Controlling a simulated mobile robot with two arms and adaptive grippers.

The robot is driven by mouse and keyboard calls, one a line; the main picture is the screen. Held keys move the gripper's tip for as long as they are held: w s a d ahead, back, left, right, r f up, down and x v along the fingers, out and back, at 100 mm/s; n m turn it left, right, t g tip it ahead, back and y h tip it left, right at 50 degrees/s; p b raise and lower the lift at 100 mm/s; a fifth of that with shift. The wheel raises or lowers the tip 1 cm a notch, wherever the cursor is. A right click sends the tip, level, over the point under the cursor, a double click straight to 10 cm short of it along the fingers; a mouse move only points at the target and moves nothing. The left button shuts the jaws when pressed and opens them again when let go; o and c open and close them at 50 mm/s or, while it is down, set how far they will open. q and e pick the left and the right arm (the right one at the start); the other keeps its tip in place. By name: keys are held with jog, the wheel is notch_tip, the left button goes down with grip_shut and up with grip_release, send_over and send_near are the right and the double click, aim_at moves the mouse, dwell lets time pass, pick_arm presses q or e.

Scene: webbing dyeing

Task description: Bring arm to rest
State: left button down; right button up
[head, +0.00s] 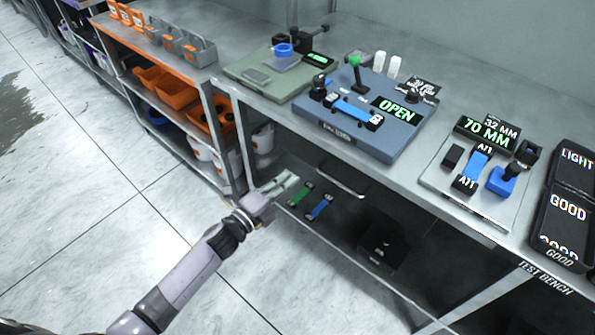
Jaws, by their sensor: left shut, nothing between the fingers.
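My left arm comes in from the lower left. My left gripper (287,183) is shut and empty. It hangs in front of the test bench (458,212), below the height of its top. In the picture its fingertips lie close to a green webbing piece (300,194) and a blue webbing piece (320,207) on the lower shelf; I cannot tell the gap. My right gripper does not show.
A blue-grey tester (350,135) with an OPEN display and a strap stands on the bench. A gauge plate (470,190) reading 70 MM and black trays (568,205) stand to the right.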

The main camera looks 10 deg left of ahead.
pick_arm(q)
jog(key=s+a+f+n+g+y+p, duration=0.1)
jog(key=s+a+f+n+g+y, duration=0.1)
jog(key=s+a+f+n, duration=0.5)
jog(key=s+a+f+n+g+y+p, duration=0.1)
jog(key=s+f+n+g+y, duration=0.3)
jog(key=f, duration=0.8)
jog(key=s+a+f+n+y, duration=0.1)
jog(key=s+a+f+n, duration=0.15)
jog(key=s+f, duration=0.55)
jog(key=s+f+n+g, duration=0.2)
jog(key=s+f+g, duration=0.1)
jog(key=s, duration=0.7)
jog(key=s+f+n+g+y+p, duration=0.1)
jog(key=s+f+n+g, duration=0.1)
jog(key=s+f, duration=0.4)
jog(key=s+f+n+g+y+p, duration=0.1)
jog(key=s+f+n+g, duration=0.2)
jog(key=s, duration=1)
notch_tip(320, 180, down, 2)
jog(key=shift+s+a+f+n+g, duration=0.25)
jog(key=shift+s+a+n+g, duration=0.1)
jog(key=shift+n, duration=0.2)
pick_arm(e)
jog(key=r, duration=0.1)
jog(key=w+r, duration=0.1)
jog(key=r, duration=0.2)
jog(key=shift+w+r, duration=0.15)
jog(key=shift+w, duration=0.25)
